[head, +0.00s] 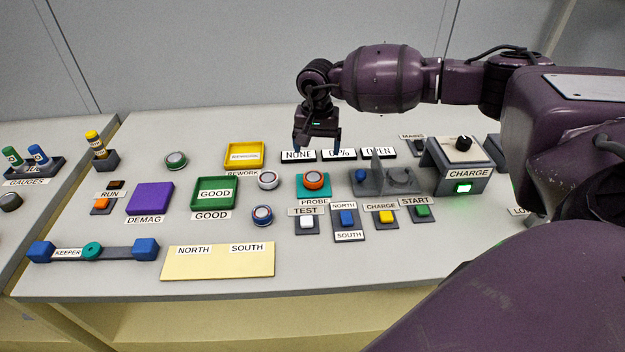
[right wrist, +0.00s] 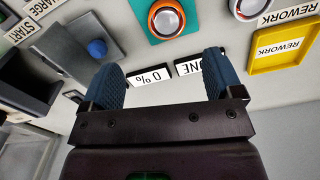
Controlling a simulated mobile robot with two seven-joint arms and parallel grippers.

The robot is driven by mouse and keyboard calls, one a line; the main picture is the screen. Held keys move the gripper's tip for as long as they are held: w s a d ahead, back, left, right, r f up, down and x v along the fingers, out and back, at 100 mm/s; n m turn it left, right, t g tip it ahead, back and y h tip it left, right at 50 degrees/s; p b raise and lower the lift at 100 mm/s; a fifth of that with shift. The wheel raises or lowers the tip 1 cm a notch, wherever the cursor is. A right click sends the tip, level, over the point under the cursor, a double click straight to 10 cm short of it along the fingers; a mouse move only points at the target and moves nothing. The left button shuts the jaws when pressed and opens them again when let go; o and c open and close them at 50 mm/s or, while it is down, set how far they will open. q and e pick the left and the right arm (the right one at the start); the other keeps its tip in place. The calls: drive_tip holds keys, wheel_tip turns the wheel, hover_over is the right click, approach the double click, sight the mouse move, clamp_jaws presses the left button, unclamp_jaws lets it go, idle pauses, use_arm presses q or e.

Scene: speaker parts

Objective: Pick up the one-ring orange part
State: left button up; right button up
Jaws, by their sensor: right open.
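The orange part (head: 314,181) is a short round piece with an orange rim and a pale top. It sits on the teal PROBE pad (head: 301,192) near the middle of the table. In the right wrist view the orange part (right wrist: 167,19) shows at the top, on the teal pad (right wrist: 145,30); its ring marks are too small to count. My right gripper (head: 318,146) is open and empty, above the NONE and 0% labels, behind the orange part. Its blue fingers (right wrist: 160,77) are apart with nothing between them. My left gripper is out of view.
Round parts stand nearby: one whitish (head: 268,180), one blue (head: 262,216), one green (head: 176,161). A grey fixture with an upright plate (head: 376,165) and the CHARGE box (head: 459,178) stand to the right. The green GOOD tray (head: 234,204) and yellow REWORK tray (head: 263,146) are left.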

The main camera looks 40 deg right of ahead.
sight(313, 177)
drive_tip(key=f, duration=1.1)
drive_tip(key=shift+w+a+b, duration=0.3)
drive_tip(key=shift+b, duration=0.1)
drive_tip(key=shift+r, duration=0.1)
